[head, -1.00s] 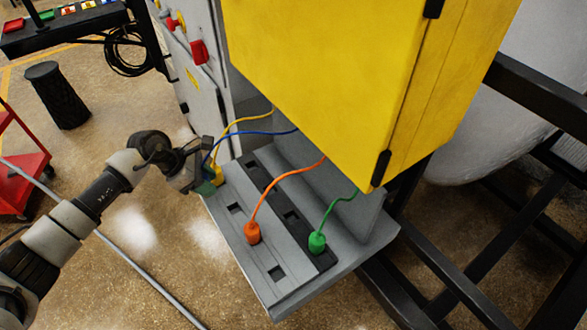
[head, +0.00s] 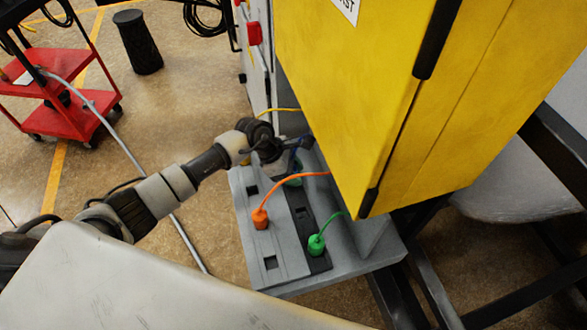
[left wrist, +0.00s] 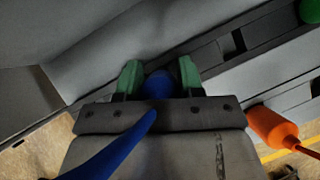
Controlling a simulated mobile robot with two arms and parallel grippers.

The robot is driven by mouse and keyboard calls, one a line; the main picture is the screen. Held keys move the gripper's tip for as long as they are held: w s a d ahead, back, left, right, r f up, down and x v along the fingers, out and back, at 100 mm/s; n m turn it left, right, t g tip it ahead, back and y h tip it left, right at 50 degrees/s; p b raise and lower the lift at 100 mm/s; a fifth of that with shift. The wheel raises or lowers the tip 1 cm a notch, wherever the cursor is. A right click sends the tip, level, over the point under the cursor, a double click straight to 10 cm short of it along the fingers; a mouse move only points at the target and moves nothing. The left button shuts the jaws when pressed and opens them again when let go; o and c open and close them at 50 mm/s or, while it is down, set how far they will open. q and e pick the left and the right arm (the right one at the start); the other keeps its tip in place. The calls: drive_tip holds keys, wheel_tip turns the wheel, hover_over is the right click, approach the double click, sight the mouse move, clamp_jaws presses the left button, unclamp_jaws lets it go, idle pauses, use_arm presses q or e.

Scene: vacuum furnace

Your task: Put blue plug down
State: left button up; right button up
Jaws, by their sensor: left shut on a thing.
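My left gripper (head: 293,178) is at the far end of the grey socket panel (head: 243,225), over or beside its dark strip. In the left wrist view its green fingertips (left wrist: 160,78) are shut on the blue plug (left wrist: 158,84), with the blue cable (left wrist: 110,150) trailing to the lower left. In the head view the plug is mostly hidden by the gripper. I cannot tell whether the plug touches the panel. My right gripper is not in view.
An orange plug (head: 260,218) and a green plug (head: 316,245) stand in the panel, their cables running to the yellow cabinet (head: 350,100). Empty square sockets show in the light strip. The cabinet overhangs the panel closely. A red cart (head: 65,115) and black bin (head: 138,42) stand left.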

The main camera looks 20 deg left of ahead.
use_arm(q)
drive_tip(key=shift+w+a+f, duration=0.2)
drive_tip(key=shift+w+f, duration=0.25)
drive_tip(key=shift+f, duration=0.15)
drive_tip(key=o, duration=0.9)
drive_tip(key=shift+s+d+r, duration=0.25)
drive_tip(key=shift+s, duration=0.05)
drive_tip(key=shift+w+a, duration=0.15)
drive_tip(key=shift+a, duration=0.05)
drive_tip(key=shift+b+v, duration=1.5)
drive_tip(key=shift+v, duration=4.4)
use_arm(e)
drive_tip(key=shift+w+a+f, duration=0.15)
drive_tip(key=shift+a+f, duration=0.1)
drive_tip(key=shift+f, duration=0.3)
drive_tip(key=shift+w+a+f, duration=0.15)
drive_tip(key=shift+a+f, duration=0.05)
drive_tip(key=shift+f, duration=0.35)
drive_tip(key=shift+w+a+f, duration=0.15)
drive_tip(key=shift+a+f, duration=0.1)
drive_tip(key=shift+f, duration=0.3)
